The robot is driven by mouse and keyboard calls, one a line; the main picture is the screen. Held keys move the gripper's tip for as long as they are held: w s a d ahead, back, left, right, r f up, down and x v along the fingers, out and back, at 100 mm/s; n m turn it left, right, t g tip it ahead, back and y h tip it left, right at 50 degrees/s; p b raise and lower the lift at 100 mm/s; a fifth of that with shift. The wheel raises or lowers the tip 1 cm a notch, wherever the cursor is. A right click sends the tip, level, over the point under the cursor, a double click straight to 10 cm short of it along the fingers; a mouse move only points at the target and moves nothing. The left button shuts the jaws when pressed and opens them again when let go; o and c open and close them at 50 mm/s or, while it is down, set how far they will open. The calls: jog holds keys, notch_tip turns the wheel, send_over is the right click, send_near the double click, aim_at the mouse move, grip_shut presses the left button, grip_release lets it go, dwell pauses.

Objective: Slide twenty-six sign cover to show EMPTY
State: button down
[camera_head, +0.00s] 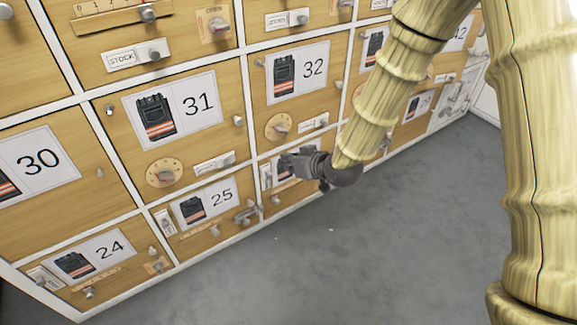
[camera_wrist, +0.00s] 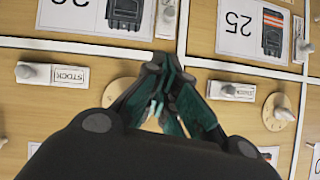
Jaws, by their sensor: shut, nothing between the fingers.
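The door with card 26 (camera_wrist: 122,12) is in the bottom row, right of card 25 (camera_head: 208,203). The wrist view shows the doors upside down. The upright twenty-six sign cover with a grey knob (camera_wrist: 168,15) sits between card 26 and the white divider. Its small pale strip shows in the head view (camera_head: 265,174); its word cannot be read. My gripper (camera_head: 287,163) is shut and empty in front of the top of door 26, beside the sign. In the wrist view its fingertips (camera_wrist: 164,66) meet at the divider crossing. Contact cannot be told.
Door 32 above has a dial (camera_head: 279,127) and a STOCK sign with a knob (camera_wrist: 66,75). Door 31's dial (camera_head: 164,172) and sign (camera_head: 215,163) are up and left. A bolt (camera_head: 244,215) stands out on door 25. The grey floor (camera_head: 370,250) in front is clear.

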aim_at(267, 167)
jog(key=shift+w+a+f+b, duration=0.75)
jog(key=shift+w+f+b, duration=0.2)
jog(key=shift+f, duration=0.4)
jog(key=shift+w+a+f+b, duration=0.85)
jog(key=shift+f+b, duration=0.25)
jog(key=shift+f, duration=0.2)
jog(key=shift+w+a+f+b, duration=0.7)
jog(key=shift+w+f+b, duration=0.3)
jog(key=shift+f, duration=0.35)
